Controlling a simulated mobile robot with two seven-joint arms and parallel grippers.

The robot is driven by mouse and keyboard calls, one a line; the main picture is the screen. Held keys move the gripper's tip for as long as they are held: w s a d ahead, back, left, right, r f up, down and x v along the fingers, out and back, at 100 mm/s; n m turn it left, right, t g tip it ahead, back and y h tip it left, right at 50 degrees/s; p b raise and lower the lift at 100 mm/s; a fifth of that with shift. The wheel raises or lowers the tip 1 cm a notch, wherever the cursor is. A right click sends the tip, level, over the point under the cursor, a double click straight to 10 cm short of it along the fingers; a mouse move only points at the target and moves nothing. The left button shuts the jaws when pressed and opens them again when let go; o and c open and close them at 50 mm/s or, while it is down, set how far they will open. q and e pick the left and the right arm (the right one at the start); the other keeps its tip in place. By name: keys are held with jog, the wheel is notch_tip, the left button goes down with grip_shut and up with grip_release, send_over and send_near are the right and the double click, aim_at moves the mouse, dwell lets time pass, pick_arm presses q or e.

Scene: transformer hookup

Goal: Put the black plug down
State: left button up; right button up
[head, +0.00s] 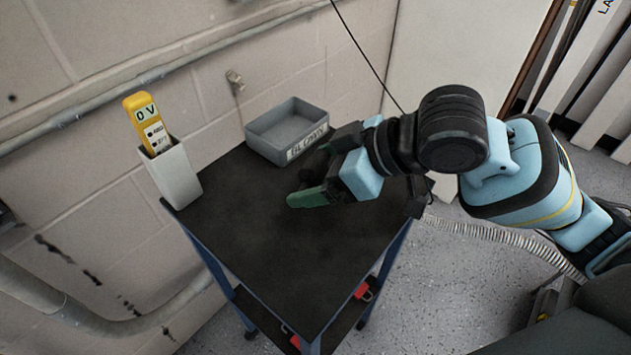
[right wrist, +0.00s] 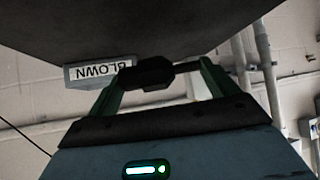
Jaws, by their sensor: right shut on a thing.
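The black plug (right wrist: 145,73) is held between the two green fingers of my right gripper (right wrist: 158,80) in the right wrist view. In the head view my right gripper (head: 316,172) is over the far right part of the dark cart top (head: 265,255), and the plug (head: 314,165) shows as a dark shape between the fingers. The plug is dark on dark, so I cannot tell whether it touches the cart top. My left gripper is not in view.
A grey bin (head: 290,125), labelled BLOWN in the right wrist view (right wrist: 98,72), stands at the cart's back edge, close to my right gripper. A white holder (head: 175,177) with a yellow meter (head: 147,122) reading 0 V stands at the left corner. The front cart top is clear.

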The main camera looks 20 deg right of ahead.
aim_at(316, 183)
jog(key=shift+w, duration=0.1)
jog(key=shift+w+a, duration=0.15)
jog(key=shift+w, duration=0.35)
notch_tip(316, 183, down, 4)
jog(key=shift+s+r+b, duration=0.1)
jog(key=shift+r+b, duration=0.1)
jog(key=shift+b, duration=0.3)
jog(key=o, duration=0.9)
jog(key=shift+f, duration=0.15)
